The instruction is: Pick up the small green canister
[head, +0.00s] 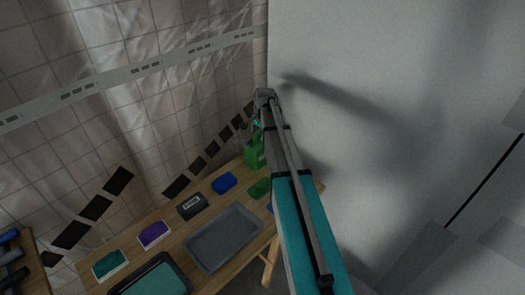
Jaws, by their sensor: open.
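A bright green upright canister (252,155) stands near the far right end of the wooden table. Its right side is partly hidden by my arm. My arm reaches over the table from the lower right, and its end bends down above the canister. My gripper (257,128) is small and dark here, just above the canister's top. It is open. I cannot tell whether its fingers touch the canister or are around it.
On the table (190,233) are a grey tray (224,238), a blue item (224,183), a dark green item (259,188), a dark box (191,206), a purple-filled box (153,235) and teal containers (110,264). A tiled wall stands behind, and a pale wall (400,100) at right.

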